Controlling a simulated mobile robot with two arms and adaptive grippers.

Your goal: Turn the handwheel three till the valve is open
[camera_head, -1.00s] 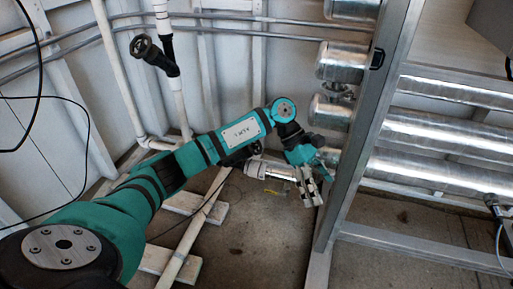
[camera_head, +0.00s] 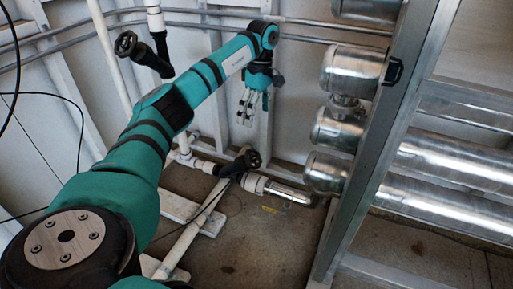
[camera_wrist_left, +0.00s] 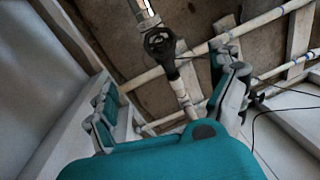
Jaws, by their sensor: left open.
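A black handwheel (camera_head: 248,157) stands on the low pipe run near the floor, right of the vertical white pipe. It also shows in the left wrist view (camera_wrist_left: 160,42), on a white pipe between the spread fingers. A second black handwheel (camera_head: 125,43) is on a valve higher up at the left. No numbers show, so I cannot tell which is three. My left gripper (camera_head: 247,107) is open and empty, pointing down above the low handwheel and apart from it. Its fingers show at both sides in the left wrist view (camera_wrist_left: 165,80). My right gripper is not seen.
Silver cylinders (camera_head: 353,71) in a metal frame (camera_head: 372,170) stand at the right. White pipes (camera_head: 190,243) lie on supports on the floor. Grey wall pipes (camera_head: 310,27) run behind my left arm. Bare floor (camera_head: 240,240) lies in front of the low handwheel.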

